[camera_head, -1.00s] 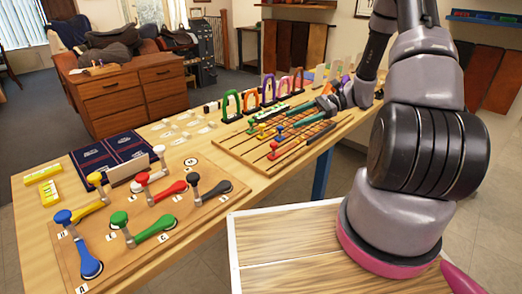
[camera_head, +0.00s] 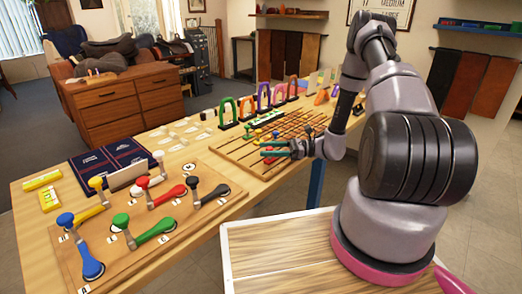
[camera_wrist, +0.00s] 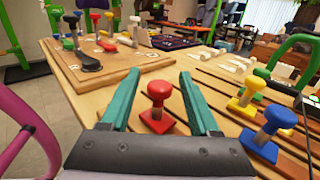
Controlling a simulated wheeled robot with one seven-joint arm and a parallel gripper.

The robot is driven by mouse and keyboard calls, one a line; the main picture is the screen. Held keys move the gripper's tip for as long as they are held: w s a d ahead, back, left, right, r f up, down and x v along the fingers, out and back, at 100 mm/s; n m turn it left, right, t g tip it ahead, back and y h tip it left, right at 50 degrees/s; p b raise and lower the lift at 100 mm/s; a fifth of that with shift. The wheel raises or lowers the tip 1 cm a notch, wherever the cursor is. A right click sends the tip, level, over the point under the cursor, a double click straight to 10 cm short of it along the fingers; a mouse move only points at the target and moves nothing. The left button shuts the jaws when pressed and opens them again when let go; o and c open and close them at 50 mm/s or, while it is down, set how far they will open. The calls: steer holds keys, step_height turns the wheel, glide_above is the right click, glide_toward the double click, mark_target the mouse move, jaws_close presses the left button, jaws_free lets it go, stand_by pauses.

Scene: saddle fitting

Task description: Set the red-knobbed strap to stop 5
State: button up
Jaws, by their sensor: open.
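The red-knobbed strap (camera_wrist: 158,104) shows in the wrist view as a red knob on a post with a red base, on the slotted wooden board. My gripper (camera_wrist: 160,75) is open, its two teal fingers on either side of the red knob with gaps on both sides. In the head view my gripper (camera_head: 263,149) is low over the near left part of the slotted board (camera_head: 232,155) and mostly hides the red knob. Stop markings cannot be read.
Blue (camera_wrist: 271,128), yellow (camera_wrist: 246,98) and green-knobbed straps stand right of the red one in the wrist view. Coloured arches (camera_head: 228,111) stand behind the board. A lever board (camera_head: 205,222) with coloured handles lies at left in the head view.

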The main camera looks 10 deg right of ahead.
steer(key=shift+w+a, duration=0.2)
steer(key=shift+a, duration=1.05)
jaws_close()
stand_by(0.5)
